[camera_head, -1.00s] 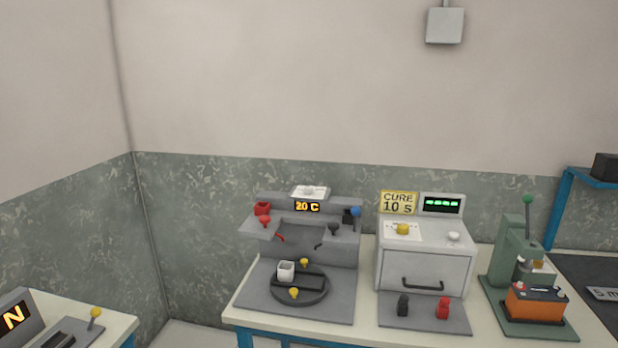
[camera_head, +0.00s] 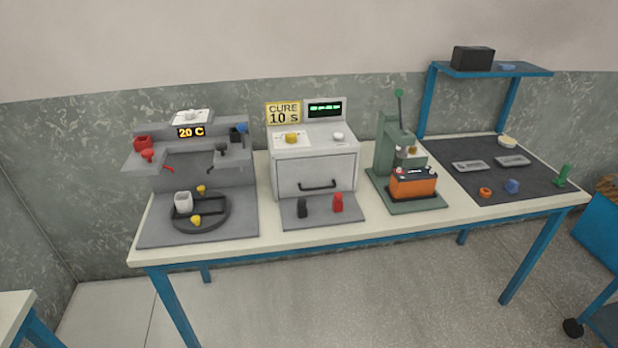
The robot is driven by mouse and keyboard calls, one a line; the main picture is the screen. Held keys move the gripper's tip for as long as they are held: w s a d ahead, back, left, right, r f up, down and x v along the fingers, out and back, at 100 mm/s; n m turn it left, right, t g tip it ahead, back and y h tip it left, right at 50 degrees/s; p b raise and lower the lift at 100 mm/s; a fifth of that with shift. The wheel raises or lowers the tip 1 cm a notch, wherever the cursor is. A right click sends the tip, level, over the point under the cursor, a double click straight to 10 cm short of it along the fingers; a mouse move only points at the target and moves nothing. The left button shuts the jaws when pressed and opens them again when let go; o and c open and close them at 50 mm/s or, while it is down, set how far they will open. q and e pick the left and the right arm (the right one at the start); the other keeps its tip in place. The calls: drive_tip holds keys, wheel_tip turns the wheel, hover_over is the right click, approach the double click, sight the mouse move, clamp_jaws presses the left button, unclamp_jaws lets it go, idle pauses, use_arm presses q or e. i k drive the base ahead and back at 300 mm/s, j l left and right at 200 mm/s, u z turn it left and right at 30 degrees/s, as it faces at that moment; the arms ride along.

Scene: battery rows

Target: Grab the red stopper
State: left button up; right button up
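A small red stopper-like piece (camera_head: 338,203) stands upright on the grey plate (camera_head: 350,219) in front of the white curing oven (camera_head: 313,165). A similar black piece (camera_head: 302,208) stands to its left on the same plate. Another red piece (camera_head: 148,156) sits on the left arm of the grey station marked 20 C, below a red cup (camera_head: 142,143). I cannot tell from the picture which red piece is the stopper. Neither of my grippers is in view.
An orange battery (camera_head: 413,186) sits in a green press (camera_head: 391,140) right of the oven. A dark mat (camera_head: 490,152) with small trays and loose parts lies at the right end. The white table's (camera_head: 270,234) front strip is clear. A blue shelf (camera_head: 530,70) stands behind.

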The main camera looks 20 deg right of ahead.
sight(337, 205)
drive_tip(key=i+l+z, duration=0.35)
drive_tip(key=i+l, duration=0.75)
drive_tip(key=l, duration=0.15)
